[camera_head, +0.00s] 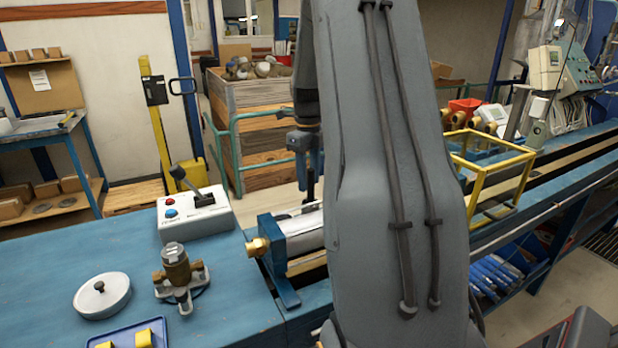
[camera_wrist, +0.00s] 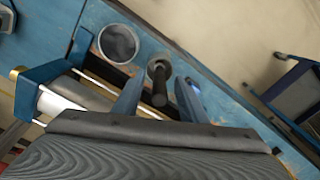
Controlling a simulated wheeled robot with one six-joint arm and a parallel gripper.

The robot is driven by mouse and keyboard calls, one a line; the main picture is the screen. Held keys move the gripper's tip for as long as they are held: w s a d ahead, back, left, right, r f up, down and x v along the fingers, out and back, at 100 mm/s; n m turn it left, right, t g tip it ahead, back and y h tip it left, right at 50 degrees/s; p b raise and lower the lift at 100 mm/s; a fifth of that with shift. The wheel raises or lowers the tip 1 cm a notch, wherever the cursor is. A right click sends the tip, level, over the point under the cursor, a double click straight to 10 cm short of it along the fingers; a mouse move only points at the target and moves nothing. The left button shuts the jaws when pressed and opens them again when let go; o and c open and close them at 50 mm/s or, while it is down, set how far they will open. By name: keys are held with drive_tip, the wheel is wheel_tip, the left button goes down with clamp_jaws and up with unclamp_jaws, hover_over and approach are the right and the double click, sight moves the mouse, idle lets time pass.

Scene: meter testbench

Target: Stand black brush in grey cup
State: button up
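The grey cup (camera_wrist: 118,44) stands on the blue bench in the wrist view, up and left of my gripper, with its round opening facing the camera. The black brush (camera_wrist: 159,90) shows between the two fingers of my gripper (camera_wrist: 158,80), its dark handle pointing towards the camera. Gaps show on both sides of the brush, and the fingers look open and apart from it. The brush's lower end is hard to make out. In the head view my arm covers the middle, and I cannot see the cup or brush there.
A blue clamp fixture with a metal cylinder (camera_wrist: 65,103) lies left of my gripper. On the bench are a white lidded dish (camera_head: 103,296), a brass meter (camera_head: 178,272) and a control box (camera_head: 196,214). A yellow frame (camera_head: 492,180) stands at right. The bench edge runs close beyond the brush.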

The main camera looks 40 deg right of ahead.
wheel_tip(320, 180, up, 8)
drive_tip(key=shift+f+b, duration=0.1)
drive_tip(key=shift+b, duration=1.05)
